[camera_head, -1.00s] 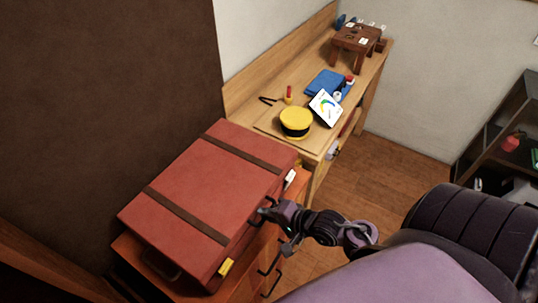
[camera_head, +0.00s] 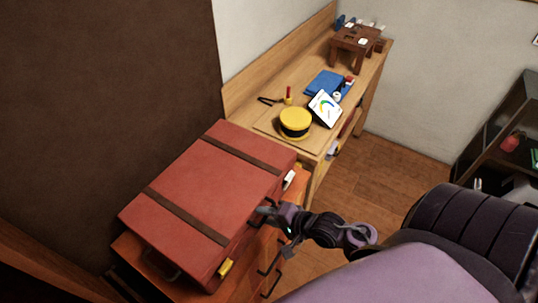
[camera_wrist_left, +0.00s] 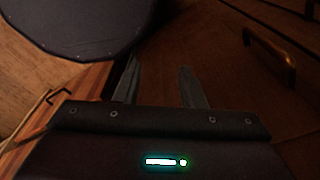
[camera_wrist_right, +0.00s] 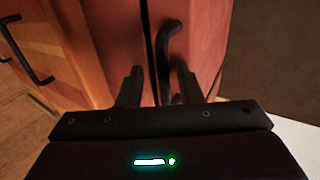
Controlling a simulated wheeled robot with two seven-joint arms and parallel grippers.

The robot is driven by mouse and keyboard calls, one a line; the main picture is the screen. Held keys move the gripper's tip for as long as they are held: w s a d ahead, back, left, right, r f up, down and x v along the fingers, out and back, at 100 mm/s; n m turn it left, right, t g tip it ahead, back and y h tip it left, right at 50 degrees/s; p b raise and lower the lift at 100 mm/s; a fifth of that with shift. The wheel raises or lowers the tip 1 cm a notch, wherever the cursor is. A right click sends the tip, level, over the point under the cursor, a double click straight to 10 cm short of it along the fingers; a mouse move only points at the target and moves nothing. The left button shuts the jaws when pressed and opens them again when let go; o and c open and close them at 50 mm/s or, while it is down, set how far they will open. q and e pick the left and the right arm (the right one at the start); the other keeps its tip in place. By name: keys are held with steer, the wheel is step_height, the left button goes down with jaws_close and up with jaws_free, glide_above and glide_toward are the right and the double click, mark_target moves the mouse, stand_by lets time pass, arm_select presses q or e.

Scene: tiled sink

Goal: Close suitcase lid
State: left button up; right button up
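The red suitcase (camera_head: 205,190) with two brown straps lies on a wooden drawer cabinet. Its lid is down over the base; whether it is fully shut cannot be told. In the right wrist view a dark seam runs along the suitcase side (camera_wrist_right: 205,45), with a black handle (camera_wrist_right: 168,45) beside it. My right gripper (camera_head: 262,213) is at the suitcase's right side. In the right wrist view its fingers (camera_wrist_right: 159,82) are apart, with the handle just beyond them; contact is unclear. My left gripper (camera_wrist_left: 158,75) is open and empty, and is outside the head view.
A yellow piece (camera_head: 226,267) and a white item (camera_head: 289,179) show along the suitcase's right side. Dark shelves (camera_head: 505,140) stand at right. Wooden floor between is clear.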

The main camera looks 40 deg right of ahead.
steer(key=p+v, duration=0.2)
steer(key=v, duration=0.6)
steer(key=shift+s+r, duration=0.25)
stand_by(0.4)
steer(key=shift+d, duration=0.1)
stand_by(0.4)
